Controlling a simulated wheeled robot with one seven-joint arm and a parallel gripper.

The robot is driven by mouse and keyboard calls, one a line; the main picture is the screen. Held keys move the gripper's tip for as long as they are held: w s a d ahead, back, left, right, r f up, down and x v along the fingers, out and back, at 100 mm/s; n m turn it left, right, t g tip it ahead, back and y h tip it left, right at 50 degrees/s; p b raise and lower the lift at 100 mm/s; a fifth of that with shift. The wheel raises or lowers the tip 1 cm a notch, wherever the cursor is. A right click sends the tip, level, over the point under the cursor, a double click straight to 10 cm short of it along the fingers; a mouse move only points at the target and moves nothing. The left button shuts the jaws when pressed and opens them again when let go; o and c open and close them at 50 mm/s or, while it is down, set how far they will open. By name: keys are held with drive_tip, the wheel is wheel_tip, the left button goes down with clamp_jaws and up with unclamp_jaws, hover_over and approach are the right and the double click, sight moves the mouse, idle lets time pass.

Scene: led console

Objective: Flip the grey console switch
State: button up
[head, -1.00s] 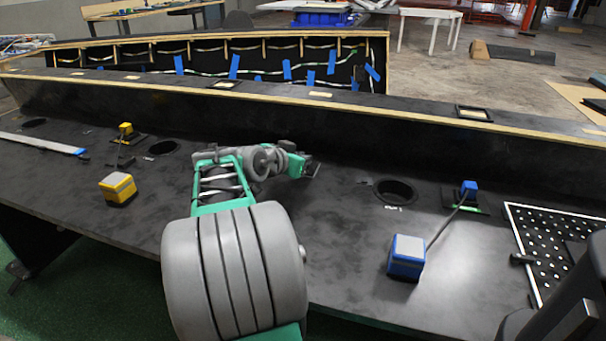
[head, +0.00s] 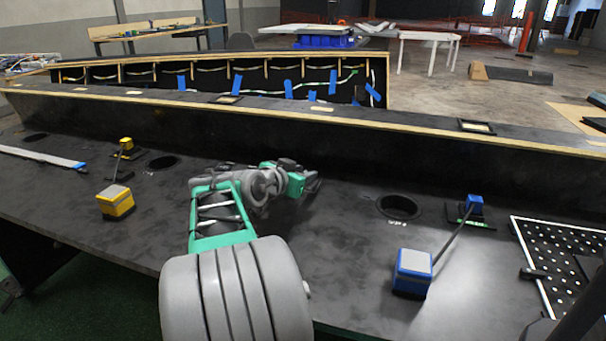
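The black console (head: 345,245) runs across the view under my arm. My gripper (head: 312,183) is above the middle of its top, pointing right, close to the upright back panel. Its fingers are small and dark against the black surface, so I cannot tell whether they are open or shut. I cannot make out a grey switch on the console. My arm covers part of the console's middle, and a switch there would be hidden.
On the left are a yellow box (head: 116,202) with a rod and a smaller yellow block (head: 127,143). On the right are a blue box (head: 412,272) with a rod, a smaller blue block (head: 474,204), a round hole (head: 398,206) and a perforated panel (head: 570,262).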

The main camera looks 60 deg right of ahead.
drive_tip(key=p+v, duration=0.1)
drive_tip(key=v, duration=0.6)
drive_tip(key=shift+w+r+p, duration=0.1)
drive_tip(key=shift+p, duration=0.25)
drive_tip(key=shift+a, duration=0.4)
